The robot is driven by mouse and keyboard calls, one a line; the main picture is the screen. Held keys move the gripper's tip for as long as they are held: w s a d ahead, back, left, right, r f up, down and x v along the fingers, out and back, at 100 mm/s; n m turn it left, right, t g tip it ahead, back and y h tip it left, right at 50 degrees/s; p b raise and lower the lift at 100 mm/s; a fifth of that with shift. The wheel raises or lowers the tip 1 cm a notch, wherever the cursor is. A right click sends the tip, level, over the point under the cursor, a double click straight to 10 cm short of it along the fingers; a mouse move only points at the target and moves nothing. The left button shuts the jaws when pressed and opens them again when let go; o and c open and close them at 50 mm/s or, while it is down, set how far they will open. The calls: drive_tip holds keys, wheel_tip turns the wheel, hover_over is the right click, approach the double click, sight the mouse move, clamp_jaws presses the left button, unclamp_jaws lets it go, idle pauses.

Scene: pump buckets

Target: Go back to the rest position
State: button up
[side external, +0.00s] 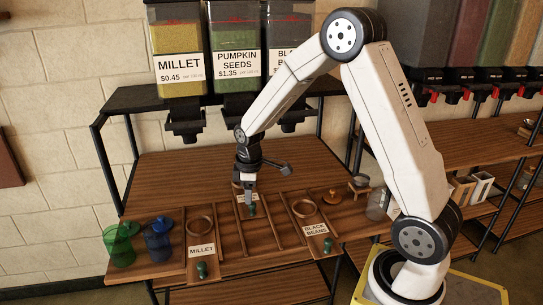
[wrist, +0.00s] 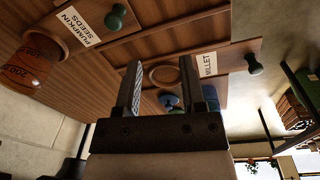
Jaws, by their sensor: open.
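My gripper (side external: 249,194) hangs over the middle of the wooden table (side external: 165,170), near the green knob (side external: 253,211) of the middle slider. In the wrist view, my gripper (wrist: 162,75) is open with nothing between its fingers. The side view does not show whether it touches the knob. In the wrist view, the pumpkin seeds label (wrist: 80,27) and its knob (wrist: 115,16) lie to the upper left, clear of the fingers.
The millet slider (side external: 201,251) is at left, the black beans slider (side external: 317,230) at right. A green jar (side external: 119,248) and blue jar (side external: 158,242) stand at the left edge. An amber marked container (wrist: 36,62) shows in the wrist view. Dispensers (side external: 180,60) hang behind.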

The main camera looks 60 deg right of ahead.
drive_tip(key=s+a+r+m+t, duration=0.1)
drive_tip(key=s+a+r+m, duration=0.1)
drive_tip(key=s+a+m, duration=0.4)
drive_tip(key=s+a, duration=0.4)
drive_tip(key=s, duration=0.3)
drive_tip(key=shift+s+a+r+t, duration=0.25)
drive_tip(key=shift+s+a+t, duration=0.05)
drive_tip(key=shift+s+t, duration=0.1)
